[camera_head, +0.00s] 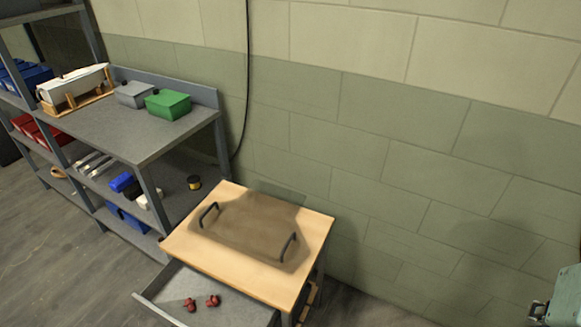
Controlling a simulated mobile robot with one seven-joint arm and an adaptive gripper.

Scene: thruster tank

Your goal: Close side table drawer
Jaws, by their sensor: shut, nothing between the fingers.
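The side table (180,240) has a light wooden top and stands against the wall at the lower middle. Its grey drawer (240,312) is pulled out toward the lower left, and its front panel (158,310) is well away from the table. Two small dark red objects (190,304) (213,300) lie inside the drawer. The lower part of the drawer is cut off by the picture's bottom edge. I cannot make out my gripper in this view.
A brown tray (250,222) with two dark handles lies on the tabletop. A grey shelf unit (130,135) with boxes stands to the left. Open floor (70,270) lies left of the drawer. A teal object (566,298) is cut off at the lower right.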

